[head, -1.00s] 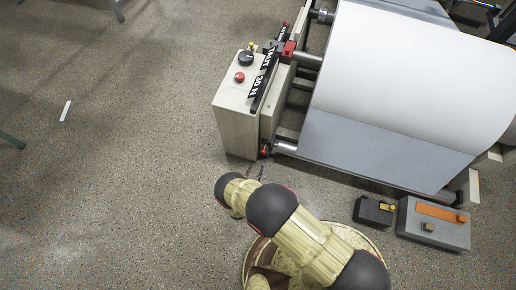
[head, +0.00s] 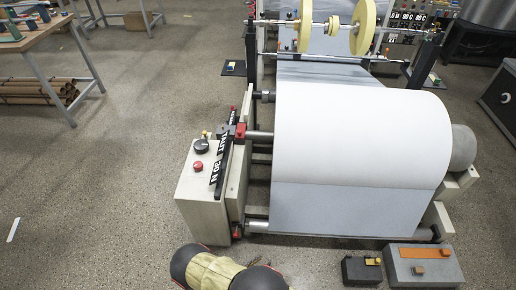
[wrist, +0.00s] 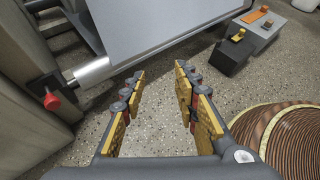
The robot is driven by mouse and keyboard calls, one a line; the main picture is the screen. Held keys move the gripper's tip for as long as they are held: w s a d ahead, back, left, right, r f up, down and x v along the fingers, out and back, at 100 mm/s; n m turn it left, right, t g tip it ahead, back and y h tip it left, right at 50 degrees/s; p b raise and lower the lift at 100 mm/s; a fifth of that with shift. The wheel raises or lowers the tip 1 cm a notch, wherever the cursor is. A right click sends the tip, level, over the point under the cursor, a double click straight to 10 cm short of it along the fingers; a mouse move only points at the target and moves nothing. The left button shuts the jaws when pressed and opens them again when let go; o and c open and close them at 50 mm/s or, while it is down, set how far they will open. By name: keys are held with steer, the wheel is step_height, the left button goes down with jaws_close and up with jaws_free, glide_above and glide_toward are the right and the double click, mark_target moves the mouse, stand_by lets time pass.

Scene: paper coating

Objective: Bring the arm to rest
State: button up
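My gripper (wrist: 157,95) is open and empty in the wrist view, its two fingers well apart over bare speckled floor. It hangs in front of the metal end of a roller (wrist: 92,72) on the coating machine, apart from it. In the head view part of my arm shows at the bottom edge; my gripper is out of that picture. The machine carries a large white paper roll (head: 360,135) with a grey sheet (head: 345,208) below it.
A control box (head: 204,195) with a red button and black knob stands at the machine's left. Two small boxes, one dark (head: 361,271) and one grey (head: 424,266), sit on the floor at the lower right. A workbench (head: 32,32) stands at upper left.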

steer(key=s+d+r+m+g+y+p, duration=0.15)
steer(key=r+m+g, duration=0.55)
steer(key=r, duration=1.5)
steer(key=s+d+r+m+g+y+p, duration=0.1)
steer(key=d+r+m+g+y, duration=0.15)
steer(key=r+m, duration=1.4)
steer(key=s+d+r+m+t+y, duration=0.1)
steer(key=d+r, duration=0.3)
steer(key=r, duration=0.8)
steer(key=s+d+r+m+t+y+p, duration=0.1)
steer(key=d+r, duration=0.4)
steer(key=r, duration=0.6)
steer(key=s+d+r+m+t+y+p, duration=0.1)
steer(key=s+d+r+m+t+y, duration=0.1)
steer(key=r, duration=1)
steer(key=s+d+t+y, duration=0.1)
steer(key=s+d+t, duration=0.1)
steer(key=s, duration=0.1)
steer(key=shift+d+r, duration=0.35)
steer(key=shift+s+m, duration=0.1)
steer(key=shift+m, duration=0.15)
